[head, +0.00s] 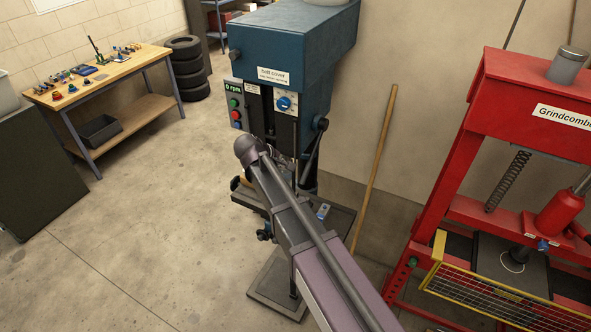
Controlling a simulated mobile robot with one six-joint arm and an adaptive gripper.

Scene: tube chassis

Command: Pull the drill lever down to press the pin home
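The blue drill press (290,45) stands in the upper middle of the head view. A dark lever (311,152) shows on the right side of its head and slants down to the left from a knob-like end. The drill table (340,219) is partly visible below, behind my arm. My arm crosses the front of the press from the lower right up to a rounded joint. My gripper cannot be made out; it is hidden behind my arm or out of frame. The pin and the drill's lower spindle are hidden too, so contact with the lever cannot be told.
A red press (455,150) with a yellow-framed mesh guard (485,296) stands at the right. A wooden pole (374,165) leans on the wall between them. A workbench (125,72) and stacked tyres (188,68) are at the back left.

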